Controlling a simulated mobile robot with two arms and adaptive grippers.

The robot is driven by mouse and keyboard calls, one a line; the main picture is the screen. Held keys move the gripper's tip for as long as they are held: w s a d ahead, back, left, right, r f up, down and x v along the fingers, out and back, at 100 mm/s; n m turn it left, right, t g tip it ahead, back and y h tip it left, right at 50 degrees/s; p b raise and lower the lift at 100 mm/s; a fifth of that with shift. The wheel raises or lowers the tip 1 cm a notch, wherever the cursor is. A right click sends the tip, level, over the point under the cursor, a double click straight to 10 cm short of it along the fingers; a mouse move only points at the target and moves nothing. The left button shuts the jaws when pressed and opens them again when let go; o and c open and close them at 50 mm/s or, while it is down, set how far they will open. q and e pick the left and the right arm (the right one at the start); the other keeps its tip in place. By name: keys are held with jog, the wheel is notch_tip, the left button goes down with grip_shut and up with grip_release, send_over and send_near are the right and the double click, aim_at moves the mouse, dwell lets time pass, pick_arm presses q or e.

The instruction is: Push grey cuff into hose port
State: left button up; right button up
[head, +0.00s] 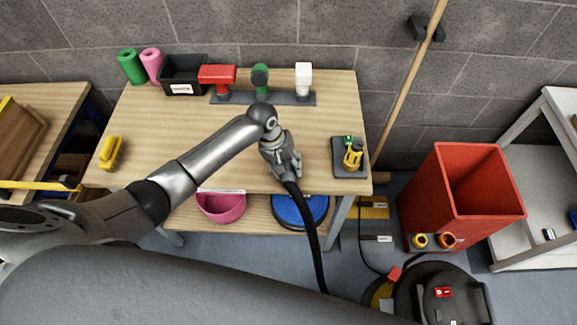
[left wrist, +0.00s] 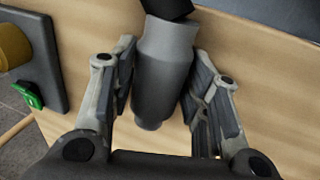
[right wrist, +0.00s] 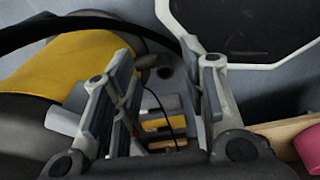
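My left gripper (head: 284,172) is shut on the grey cuff at the end of a black hose (head: 311,235), above the front of the workbench. In the left wrist view the grey cuff (left wrist: 165,72) lies between both finger pads, with the hose leaving its upper end. In the head view the hose runs down and passes behind my arm. A black machine with a yellow side (head: 440,292) stands at the lower right, partly cut off. I cannot make out the hose port in any view. My right gripper (right wrist: 160,75) is open and empty, and shows only in its own wrist view.
The wooden workbench (head: 190,130) has a tool rack (head: 245,98) at the back, and a grey plate (head: 345,171) with yellow and green parts at its right. A red bin (head: 462,200) stands to the right. A thin cable (head: 361,245) hangs beside the bench.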

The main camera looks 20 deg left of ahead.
pick_arm(q)
jog(key=c, duration=0.5)
jog(key=shift+r, duration=0.1)
